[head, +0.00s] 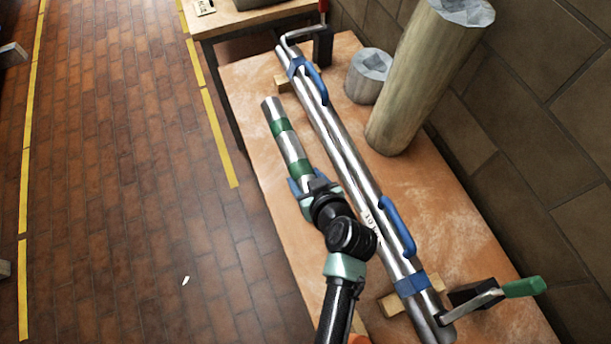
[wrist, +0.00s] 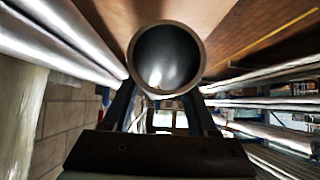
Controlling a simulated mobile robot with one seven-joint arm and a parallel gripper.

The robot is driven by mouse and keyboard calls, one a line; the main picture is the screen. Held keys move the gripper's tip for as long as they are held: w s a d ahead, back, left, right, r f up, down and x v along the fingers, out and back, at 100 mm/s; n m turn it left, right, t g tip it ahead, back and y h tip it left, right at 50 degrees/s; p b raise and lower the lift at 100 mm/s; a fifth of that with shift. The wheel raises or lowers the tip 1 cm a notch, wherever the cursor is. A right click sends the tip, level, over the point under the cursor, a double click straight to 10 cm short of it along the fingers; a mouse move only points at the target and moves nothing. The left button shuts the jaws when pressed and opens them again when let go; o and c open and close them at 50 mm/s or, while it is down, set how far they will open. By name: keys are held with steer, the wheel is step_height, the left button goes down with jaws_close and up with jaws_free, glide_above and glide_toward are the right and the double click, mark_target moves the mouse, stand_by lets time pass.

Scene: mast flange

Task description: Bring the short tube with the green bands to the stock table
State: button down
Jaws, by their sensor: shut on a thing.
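The short tube (head: 292,147) is bare metal with two green bands, and lies near the left edge of the orange-brown table, left of the long tubes. My gripper (head: 304,184) is shut on its near end. In the wrist view the tube (wrist: 167,60) shows end-on as an open round mouth between my gripper's two dark fingers (wrist: 163,104). I cannot tell whether it touches the tabletop. Another wooden table (head: 225,18) stands at the top; the pictures do not show whether it is the stock table.
Long metal tubes (head: 335,150) with blue straps lie on wooden blocks beside my gripper. Clamps with a red handle (head: 323,8) and a green handle (head: 524,287) stand at their ends. A tall wooden post (head: 425,75) stands behind.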

steer(key=shift+w+f+b, duration=0.1)
steer(key=shift+f+b, duration=3.25)
steer(key=shift+f, duration=0.5)
steer(key=shift+c, duration=0.7)
jaws_free()
steer(key=shift+o, duration=0.2)
steer(key=v, duration=1.3)
steer(key=shift+b, duration=0.4)
